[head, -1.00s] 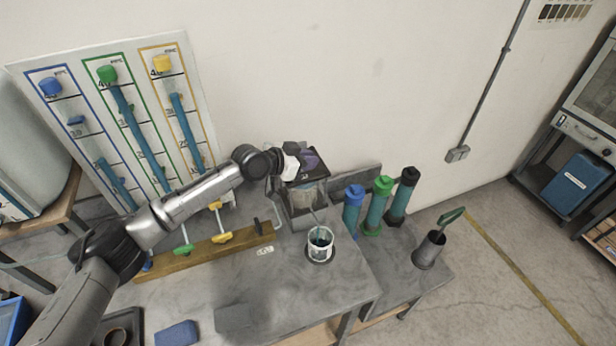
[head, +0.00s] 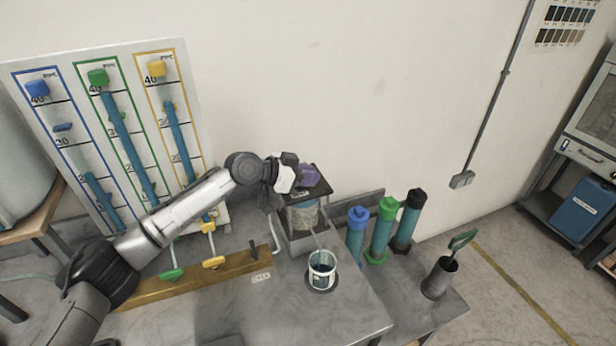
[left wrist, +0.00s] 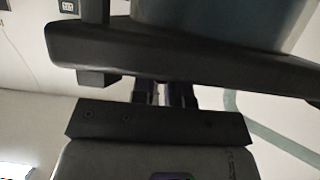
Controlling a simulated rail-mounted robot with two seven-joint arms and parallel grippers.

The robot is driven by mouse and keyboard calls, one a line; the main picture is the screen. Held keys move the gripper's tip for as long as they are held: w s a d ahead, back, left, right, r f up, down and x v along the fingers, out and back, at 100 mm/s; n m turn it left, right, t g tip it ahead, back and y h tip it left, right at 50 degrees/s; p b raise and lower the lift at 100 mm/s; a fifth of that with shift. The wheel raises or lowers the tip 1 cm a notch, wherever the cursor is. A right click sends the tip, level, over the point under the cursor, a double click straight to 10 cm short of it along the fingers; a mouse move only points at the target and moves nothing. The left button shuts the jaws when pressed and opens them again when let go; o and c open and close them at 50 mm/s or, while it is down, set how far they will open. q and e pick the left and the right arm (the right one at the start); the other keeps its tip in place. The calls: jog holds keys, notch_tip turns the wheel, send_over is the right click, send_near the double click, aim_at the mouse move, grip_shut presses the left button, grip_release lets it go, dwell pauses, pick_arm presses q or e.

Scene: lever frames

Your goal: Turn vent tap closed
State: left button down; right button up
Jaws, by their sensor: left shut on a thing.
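A purple knob (head: 308,175), which I take to be the vent tap, sits at the top of a dark-lidded apparatus (head: 318,188) with a clear cylinder (head: 303,216) below. My left gripper (head: 298,176) reaches it from the left and is shut on it. The gripper hides part of the knob, and I cannot tell how far it is turned. In the left wrist view, dark purple shows between the fingers (left wrist: 163,95), close to a dark bar (left wrist: 180,55). My right gripper is not in view.
A clear cup (head: 322,270) stands in front of the apparatus. Blue, green and black-capped cylinders (head: 383,230) stand to its right. A wooden rail (head: 190,277) with green and yellow levers lies left, below a gauge board (head: 115,140).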

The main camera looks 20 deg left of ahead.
pick_arm(q)
jog(key=c, duration=1.2)
grip_release()
jog(key=shift+o, duration=0.2)
jog(key=v, duration=1.3)
jog(key=shift+s+a+r, duration=0.2)
jog(key=shift+r, duration=0.1)
